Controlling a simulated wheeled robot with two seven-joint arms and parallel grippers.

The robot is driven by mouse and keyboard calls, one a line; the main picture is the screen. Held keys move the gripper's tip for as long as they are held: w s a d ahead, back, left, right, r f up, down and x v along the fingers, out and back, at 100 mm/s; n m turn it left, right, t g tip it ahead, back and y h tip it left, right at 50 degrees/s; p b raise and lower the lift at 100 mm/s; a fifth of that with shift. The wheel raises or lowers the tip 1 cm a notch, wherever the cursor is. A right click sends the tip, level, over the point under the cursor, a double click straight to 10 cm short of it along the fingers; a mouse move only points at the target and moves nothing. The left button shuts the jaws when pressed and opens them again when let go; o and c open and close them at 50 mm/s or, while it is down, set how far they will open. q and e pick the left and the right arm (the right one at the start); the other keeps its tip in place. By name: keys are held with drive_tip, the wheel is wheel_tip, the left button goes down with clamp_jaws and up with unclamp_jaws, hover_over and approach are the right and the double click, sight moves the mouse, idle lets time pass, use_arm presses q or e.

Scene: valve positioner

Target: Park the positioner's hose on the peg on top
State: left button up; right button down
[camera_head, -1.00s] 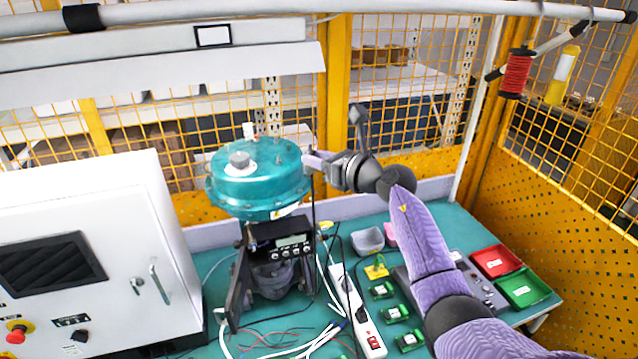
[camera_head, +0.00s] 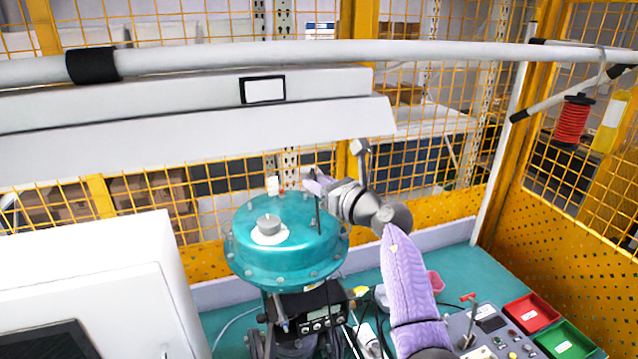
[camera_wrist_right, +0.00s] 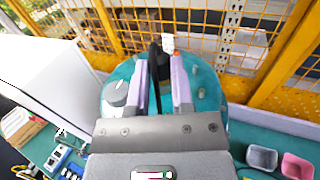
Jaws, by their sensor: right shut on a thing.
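The positioner with its small display (camera_head: 312,318) sits under a teal round housing (camera_head: 285,262). A short white upright piece, apparently the peg (camera_head: 272,186), stands at the housing's back edge; it also shows in the right wrist view (camera_wrist_right: 168,43), just beyond the fingertips. My right gripper (camera_head: 312,184) is above the housing's back right part, to the right of the peg. It is shut on the black hose (camera_wrist_right: 155,72), which stands between the fingers in the wrist view. Below the gripper the hose (camera_head: 317,218) hangs down. My left gripper is out of view.
A grey knob (camera_head: 268,225) stands on the housing top. A white cabinet (camera_head: 95,275) is at the left. A white rail (camera_head: 200,140) crosses behind the housing, with a mesh fence beyond. Red (camera_head: 531,313) and green (camera_head: 568,345) trays lie at the right.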

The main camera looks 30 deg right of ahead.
drive_tip(key=shift+s+f+b, duration=0.2)
drive_tip(key=shift+f+b, duration=0.35)
drive_tip(key=shift+b, duration=0.05)
drive_tip(key=shift+s+f+b, duration=0.2)
drive_tip(key=shift+f+b, duration=0.35)
drive_tip(key=shift+b, duration=0.05)
drive_tip(key=shift+w+f+b, duration=0.15)
drive_tip(key=shift+f+b, duration=0.35)
drive_tip(key=shift+f, duration=0.1)
drive_tip(key=shift+w+f+b, duration=0.15)
drive_tip(key=shift+f+b, duration=0.35)
drive_tip(key=shift+f, duration=0.1)
drive_tip(key=shift+f+b, duration=0.3)
drive_tip(key=shift+f, duration=0.1)
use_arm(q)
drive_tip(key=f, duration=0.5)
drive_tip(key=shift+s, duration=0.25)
use_arm(e)
drive_tip(key=shift+s, duration=0.1)
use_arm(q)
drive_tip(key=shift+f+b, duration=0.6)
use_arm(e)
drive_tip(key=shift+f, duration=0.7)
drive_tip(key=shift+c, duration=2.1)
unclamp_jaws()
